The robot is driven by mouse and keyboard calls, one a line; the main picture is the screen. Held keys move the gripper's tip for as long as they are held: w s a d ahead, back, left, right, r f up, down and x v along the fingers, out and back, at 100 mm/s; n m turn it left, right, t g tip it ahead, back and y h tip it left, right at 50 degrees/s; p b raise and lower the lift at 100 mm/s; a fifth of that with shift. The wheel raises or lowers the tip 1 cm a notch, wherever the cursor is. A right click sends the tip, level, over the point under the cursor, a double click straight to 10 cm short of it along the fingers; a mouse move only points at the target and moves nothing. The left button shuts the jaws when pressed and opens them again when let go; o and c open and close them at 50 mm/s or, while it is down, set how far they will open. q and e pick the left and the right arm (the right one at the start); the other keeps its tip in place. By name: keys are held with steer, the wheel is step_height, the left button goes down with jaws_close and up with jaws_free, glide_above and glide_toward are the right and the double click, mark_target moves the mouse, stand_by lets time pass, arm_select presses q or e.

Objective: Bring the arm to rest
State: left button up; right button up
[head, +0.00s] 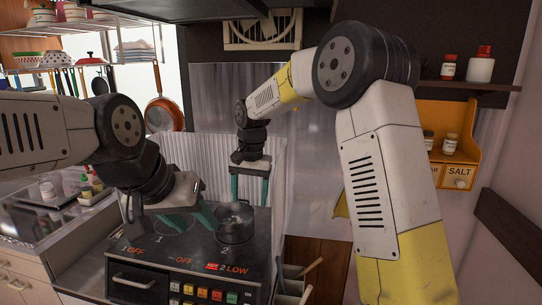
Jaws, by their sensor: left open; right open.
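My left arm comes in from the left, and its gripper (190,217) hangs low over the left part of the dark stove top (187,250). Its teal fingers point down and stand apart, with nothing seen between them. My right arm rises at the right, bends over and reaches back toward the middle. Its gripper (249,190) points down with its two teal fingers apart, behind and above a small dark pot (235,222) on the right of the stove. I cannot tell whether either gripper touches the stove.
Stove labels read OFF, OFF and 2 LOW above coloured buttons (203,294). A corrugated metal screen (190,152) stands behind the stove. A counter with small bottles (88,187) is at left, below a hanging rack with pans (163,115). An orange spice shelf (448,120) is at right.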

steer(key=s+d+r+t, duration=0.1)
steer(key=s+d+r, duration=0.4)
steer(key=d+r, duration=0.2)
steer(key=s+d+r+n+t, duration=0.1)
steer(key=s+d+t, duration=0.1)
steer(key=s+d, duration=0.4)
steer(key=s+d+r+n+t+y, duration=0.1)
steer(key=s+d, duration=0.6)
steer(key=s, duration=0.7)
steer(key=shift+s+d+t, duration=0.2)
steer(key=shift+s+t, duration=0.15)
steer(key=shift+t, duration=0.35)
steer(key=shift+d+r, duration=0.1)
